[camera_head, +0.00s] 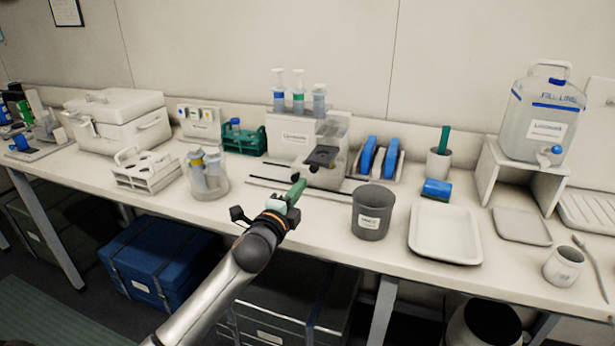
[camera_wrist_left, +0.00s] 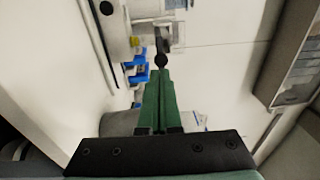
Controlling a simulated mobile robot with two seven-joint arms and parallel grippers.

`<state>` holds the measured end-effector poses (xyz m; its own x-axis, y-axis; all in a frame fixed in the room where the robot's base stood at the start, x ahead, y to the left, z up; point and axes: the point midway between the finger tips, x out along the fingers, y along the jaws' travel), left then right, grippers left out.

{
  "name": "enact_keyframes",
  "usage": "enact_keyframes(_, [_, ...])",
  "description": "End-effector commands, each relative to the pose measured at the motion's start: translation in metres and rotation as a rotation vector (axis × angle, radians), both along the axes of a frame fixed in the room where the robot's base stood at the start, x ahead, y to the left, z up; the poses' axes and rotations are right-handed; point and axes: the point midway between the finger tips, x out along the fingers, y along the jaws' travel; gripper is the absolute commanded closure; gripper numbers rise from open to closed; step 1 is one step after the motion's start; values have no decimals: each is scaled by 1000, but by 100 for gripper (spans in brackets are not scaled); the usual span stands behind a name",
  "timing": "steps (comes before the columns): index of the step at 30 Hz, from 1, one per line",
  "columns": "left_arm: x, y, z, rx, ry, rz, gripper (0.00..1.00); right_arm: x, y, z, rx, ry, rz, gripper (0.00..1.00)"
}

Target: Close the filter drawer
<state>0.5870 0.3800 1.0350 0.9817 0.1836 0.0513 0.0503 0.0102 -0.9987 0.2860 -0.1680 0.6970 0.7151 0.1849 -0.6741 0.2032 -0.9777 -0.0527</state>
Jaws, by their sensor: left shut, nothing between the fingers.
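The white filter unit (camera_head: 294,138) stands at the back middle of the bench, with several syringe-like cylinders on top. Its drawer (camera_head: 322,157), with a dark top, sticks out from the front right of the unit. A small black knob (camera_head: 295,177) shows by my left gripper's tips and in the left wrist view (camera_wrist_left: 160,60). My left gripper (camera_head: 297,188) has green fingers, shut and empty, in front of the unit. In the left wrist view the fingertips (camera_wrist_left: 160,72) point at the knob; I cannot tell whether they touch it. My right gripper is not in view.
A grey beaker (camera_head: 372,212) stands right of my left gripper, and a jar with cylinders (camera_head: 207,178) stands left. A white tray (camera_head: 445,233) lies further right. Blue blocks in a rack (camera_head: 378,158) stand right of the unit. Dark strips (camera_head: 270,187) lie before it.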

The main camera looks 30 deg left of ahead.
Motion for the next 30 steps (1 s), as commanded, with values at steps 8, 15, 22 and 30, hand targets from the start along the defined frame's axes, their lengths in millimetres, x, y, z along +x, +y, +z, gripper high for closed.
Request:
enact_keyframes(8, [37,7,3,-1,-1,0,100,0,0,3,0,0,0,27])
enact_keyframes(15, [46,8,2,-1,0,-1,100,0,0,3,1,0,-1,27])
enact_keyframes(22, [46,8,2,-1,0,-1,100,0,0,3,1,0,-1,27])
enact_keyframes(30, [60,12,4,1,-3,0,100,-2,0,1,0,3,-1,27])
